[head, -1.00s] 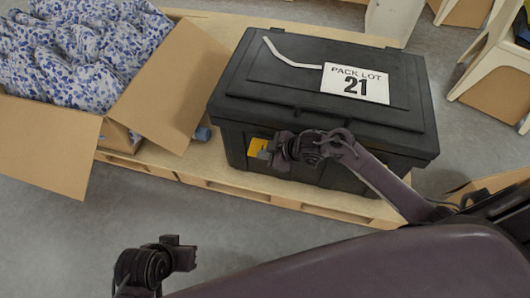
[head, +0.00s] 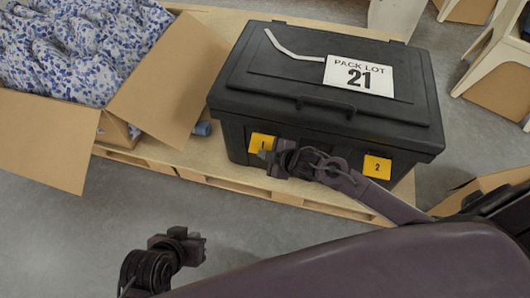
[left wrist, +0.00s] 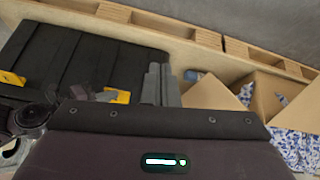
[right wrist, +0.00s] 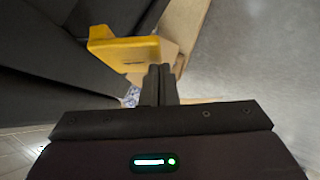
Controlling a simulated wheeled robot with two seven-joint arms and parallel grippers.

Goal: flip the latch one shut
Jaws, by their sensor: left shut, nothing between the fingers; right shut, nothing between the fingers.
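Latch one (head: 262,142) is a yellow tab marked 1 on the front left of the black case (head: 300,75). In the right wrist view, a yellow flap (right wrist: 130,50) juts out from the dark case wall. My right gripper (head: 266,156) is shut and empty at the lower edge of latch one; its fingers (right wrist: 160,84) show just below the flap, and contact is unclear. Latch one also shows in the left wrist view (left wrist: 120,97). My left gripper (head: 191,240) is shut and empty, low in front of the pallet, away from the case.
Latch two (head: 377,167), yellow and marked 2, is at the case's front right. The lid is down, with a PACK LOT 21 label (head: 359,75). The case stands on a wooden pallet (head: 230,182). An open carton (head: 175,85) with blue-patterned fabric is at left.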

